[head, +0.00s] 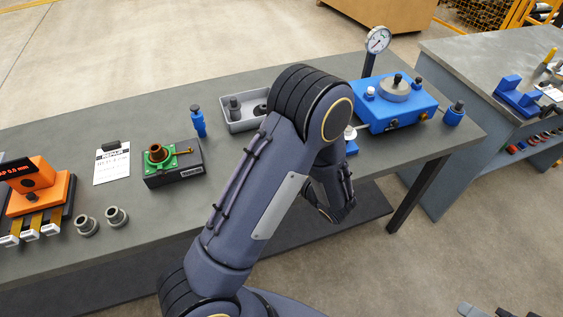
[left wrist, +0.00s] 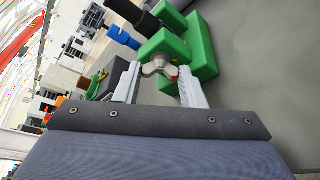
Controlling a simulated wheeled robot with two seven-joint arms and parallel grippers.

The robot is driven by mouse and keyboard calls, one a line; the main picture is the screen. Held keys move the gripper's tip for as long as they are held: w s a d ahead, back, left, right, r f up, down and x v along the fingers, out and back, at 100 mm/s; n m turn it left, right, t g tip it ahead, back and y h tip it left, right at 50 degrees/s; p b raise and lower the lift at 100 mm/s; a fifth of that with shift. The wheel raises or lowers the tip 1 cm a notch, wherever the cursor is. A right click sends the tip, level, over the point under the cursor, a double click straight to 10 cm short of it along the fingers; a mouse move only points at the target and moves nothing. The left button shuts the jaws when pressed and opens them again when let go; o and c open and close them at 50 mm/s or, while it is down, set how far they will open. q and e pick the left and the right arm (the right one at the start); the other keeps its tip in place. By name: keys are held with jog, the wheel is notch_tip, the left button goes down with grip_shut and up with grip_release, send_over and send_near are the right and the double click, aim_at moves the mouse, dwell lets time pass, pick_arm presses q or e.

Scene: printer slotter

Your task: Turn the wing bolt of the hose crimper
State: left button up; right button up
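In the left wrist view the green hose crimper (left wrist: 203,48) stands on the grey bench. Its silver wing bolt (left wrist: 158,68) faces my left gripper (left wrist: 160,72). The gripper is open, one finger on each side of the bolt; small gaps seem to remain, though contact on the right side is hard to tell.
A blue gauge device (head: 397,112) and a grey tray (head: 238,124) stand behind my arm. A blue bottle (head: 198,122), a green-ringed fixture (head: 187,161), a clipboard (head: 112,165) and an orange device (head: 50,190) are to the left. The bench front around two grey bushings (head: 117,216) is mostly clear.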

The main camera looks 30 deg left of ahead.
pick_arm(q)
jog(key=shift+o, duration=0.8)
